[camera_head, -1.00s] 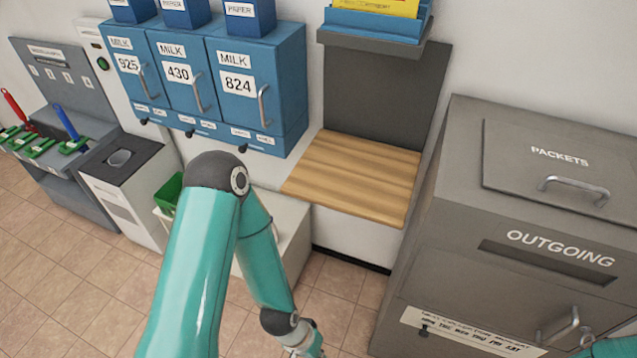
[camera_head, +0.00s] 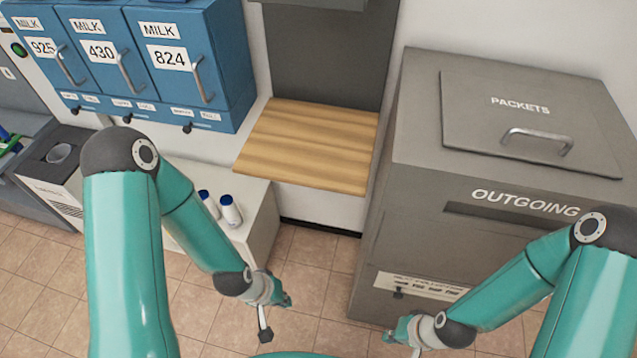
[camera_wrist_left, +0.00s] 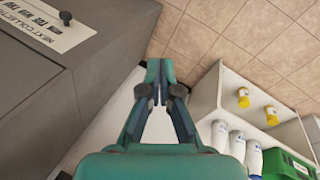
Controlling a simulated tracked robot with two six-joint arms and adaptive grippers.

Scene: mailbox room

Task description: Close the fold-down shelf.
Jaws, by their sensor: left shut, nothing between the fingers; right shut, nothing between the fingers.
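The fold-down shelf (camera_head: 308,145) is a light wood board. In the head view it is folded down and lies flat, in front of a dark grey wall panel (camera_head: 330,55). My left gripper (camera_head: 286,301) is below the shelf and nearer to me, apart from it. The left wrist view shows its fingers (camera_wrist_left: 160,68) shut and empty, over the floor. My right gripper (camera_head: 388,337) is shut and empty, low in front of the grey outgoing box. It is also apart from the shelf.
Blue milk lockers (camera_head: 150,60) hang left of the shelf. The grey outgoing box (camera_head: 420,140) stands close on its right. A low white cabinet (camera_head: 262,225) with white bottles (camera_head: 230,210) stands below left. Tiled floor (camera_head: 325,265) is open between cabinet and box.

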